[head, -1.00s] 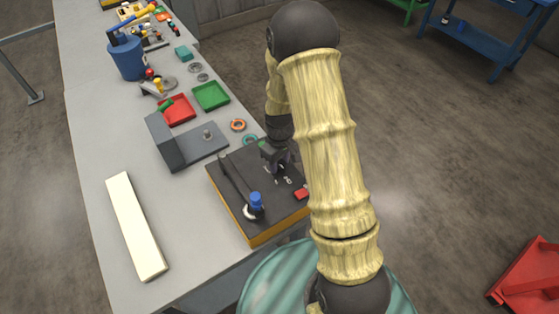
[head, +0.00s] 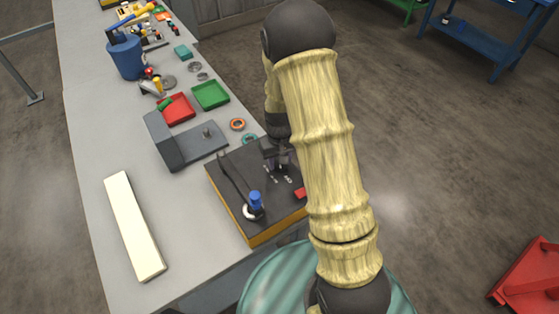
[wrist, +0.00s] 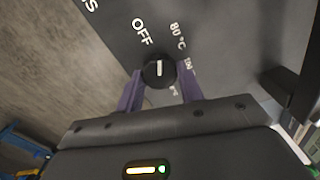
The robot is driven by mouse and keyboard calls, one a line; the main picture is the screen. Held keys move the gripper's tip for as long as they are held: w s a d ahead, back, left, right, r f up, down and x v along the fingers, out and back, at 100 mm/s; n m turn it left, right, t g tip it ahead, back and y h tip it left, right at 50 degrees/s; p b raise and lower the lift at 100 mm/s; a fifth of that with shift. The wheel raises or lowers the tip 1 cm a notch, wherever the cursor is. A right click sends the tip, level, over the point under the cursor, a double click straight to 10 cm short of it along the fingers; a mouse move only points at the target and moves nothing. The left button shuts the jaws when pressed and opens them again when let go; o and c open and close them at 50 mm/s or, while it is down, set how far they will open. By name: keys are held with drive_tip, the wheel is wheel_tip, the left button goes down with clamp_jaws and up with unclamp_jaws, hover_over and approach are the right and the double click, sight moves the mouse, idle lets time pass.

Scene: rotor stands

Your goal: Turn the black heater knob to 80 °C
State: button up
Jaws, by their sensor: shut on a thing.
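The black heater knob (wrist: 158,73) is in the wrist view, on a dark panel (wrist: 110,25) with white print. Its white pointer line points up, between the "OFF" mark and the "80 °C" mark. More temperature print lies to the right, partly hidden by a finger. My gripper (wrist: 160,76) has its two purple fingers on either side of the knob, shut on it. In the head view my gripper (head: 277,157) is over the far right part of the dark-topped heater box (head: 228,188); the knob is hidden there.
The box carries a blue-capped part (head: 255,201), a dark bar and a red block (head: 300,193). A grey bracket (head: 180,148) stands behind it. A red tray (head: 179,109) and green tray (head: 211,95) lie farther back. A pale bar (head: 134,227) lies left.

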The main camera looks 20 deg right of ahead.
drive_tip(key=m, duration=0.6)
drive_tip(key=shift+r+m, duration=0.1)
drive_tip(key=shift+m, duration=0.2)
idle(0.4)
drive_tip(key=o, duration=1)
wheel_tip(320, 180, up, 17)
drive_tip(key=b, duration=0.2)
drive_tip(key=shift+r, duration=0.15)
